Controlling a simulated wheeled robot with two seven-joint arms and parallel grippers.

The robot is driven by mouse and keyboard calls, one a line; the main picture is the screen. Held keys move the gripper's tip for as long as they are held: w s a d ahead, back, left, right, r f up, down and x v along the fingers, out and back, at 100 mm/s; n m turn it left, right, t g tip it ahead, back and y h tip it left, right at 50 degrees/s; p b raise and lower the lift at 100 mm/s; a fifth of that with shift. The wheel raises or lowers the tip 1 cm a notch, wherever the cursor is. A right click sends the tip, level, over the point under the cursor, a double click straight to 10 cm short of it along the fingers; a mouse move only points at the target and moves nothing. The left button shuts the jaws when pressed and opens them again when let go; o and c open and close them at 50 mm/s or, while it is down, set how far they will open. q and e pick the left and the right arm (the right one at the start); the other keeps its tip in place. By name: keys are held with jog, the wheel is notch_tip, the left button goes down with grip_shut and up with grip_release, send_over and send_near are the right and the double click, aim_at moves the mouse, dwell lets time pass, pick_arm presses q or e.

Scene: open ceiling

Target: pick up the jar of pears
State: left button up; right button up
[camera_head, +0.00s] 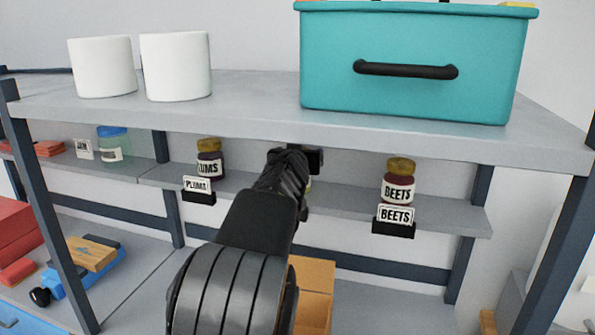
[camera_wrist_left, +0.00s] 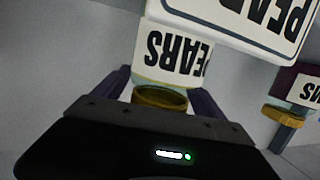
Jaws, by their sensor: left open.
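The jar of pears (camera_wrist_left: 172,58) shows upside down in the left wrist view, with a white PEARS label and a gold lid. My left gripper (camera_wrist_left: 164,84) is open, with one dark finger on each side of the jar near the lid. I cannot tell whether the fingers touch it. A white PEARS sign (camera_wrist_left: 245,18) stands close to the jar at the top. In the head view my left gripper (camera_head: 298,165) reaches to the middle of the lower shelf and hides nearly all of the jar. My right gripper is not in view.
A plums jar (camera_head: 209,160) stands left and a beets jar (camera_head: 398,184) right on the lower shelf (camera_head: 340,200), each behind a label holder. The upper shelf (camera_head: 255,105) overhangs, bearing a teal bin (camera_head: 410,95) and two white cylinders (camera_head: 177,68).

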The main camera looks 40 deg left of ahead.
pick_arm(q)
grip_shut()
dwell(1.0)
